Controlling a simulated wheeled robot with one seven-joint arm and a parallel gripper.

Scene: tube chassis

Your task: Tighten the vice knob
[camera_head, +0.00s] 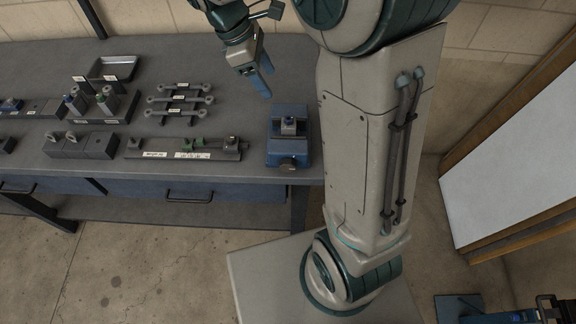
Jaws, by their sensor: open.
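The blue vice (288,152) stands on the workbench near its right front corner. Its knob (287,167) appears as a small part low on the front face, at the bench's front edge. A small block-like part (289,126) sits in the top of the vice between its jaws; its detail is too small to tell. My gripper (265,84) hangs above and behind the vice, slightly to its left, with its blue fingers pointing down. It is open, apart from the vice, and I see nothing between its fingers.
The grey workbench (240,185) holds several dark fixtures, linkage parts (180,98), a long labelled rail (185,149) and a tray (110,68) left of the vice. Drawers line its front. A framed white board (515,150) leans at the right. The floor (150,270) in front is clear.

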